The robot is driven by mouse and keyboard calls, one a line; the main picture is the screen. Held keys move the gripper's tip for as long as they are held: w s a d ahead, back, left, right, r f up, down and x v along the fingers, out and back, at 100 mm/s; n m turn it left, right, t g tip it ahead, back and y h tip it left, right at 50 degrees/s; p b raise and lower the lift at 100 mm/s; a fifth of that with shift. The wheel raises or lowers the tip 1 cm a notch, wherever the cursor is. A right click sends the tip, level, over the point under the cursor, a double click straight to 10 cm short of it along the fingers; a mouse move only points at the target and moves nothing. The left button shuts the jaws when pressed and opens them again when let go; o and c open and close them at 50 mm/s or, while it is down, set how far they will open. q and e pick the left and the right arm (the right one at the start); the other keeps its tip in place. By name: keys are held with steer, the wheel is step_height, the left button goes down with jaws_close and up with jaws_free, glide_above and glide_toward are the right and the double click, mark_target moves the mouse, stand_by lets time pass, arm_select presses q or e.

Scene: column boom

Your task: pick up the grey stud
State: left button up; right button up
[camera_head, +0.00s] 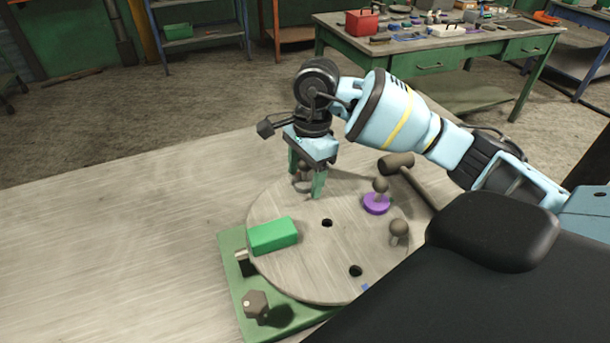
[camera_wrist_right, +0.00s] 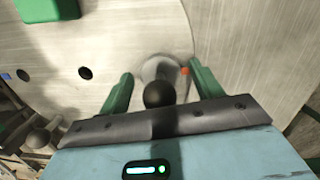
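The grey stud (camera_head: 303,184) stands on the far left part of the round wooden disc (camera_head: 300,280), with a dark ball knob and a pale grey round base. My right gripper (camera_head: 305,180) points down over it, its two green fingers on either side. In the right wrist view, the stud's dark knob (camera_wrist_right: 160,95) shows between the spread fingers (camera_wrist_right: 162,88), with visible gaps on both sides. The gripper is open. In the head view the near finger partly hides the stud. My left gripper is not in view.
On the disc are a green block (camera_head: 272,236), a stud with a purple base (camera_head: 376,204), another knobbed stud (camera_head: 398,229) and two dark holes. A mallet (camera_head: 397,162) lies behind the disc. A brown hexagonal knob (camera_head: 256,303) is at the green base's front. The table's left side is clear.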

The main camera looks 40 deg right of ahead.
steer(key=c, duration=0.9)
steer(key=shift+r, duration=0.15)
step_height(320, 180, up, 10)
steer(key=shift+f, duration=0.1)
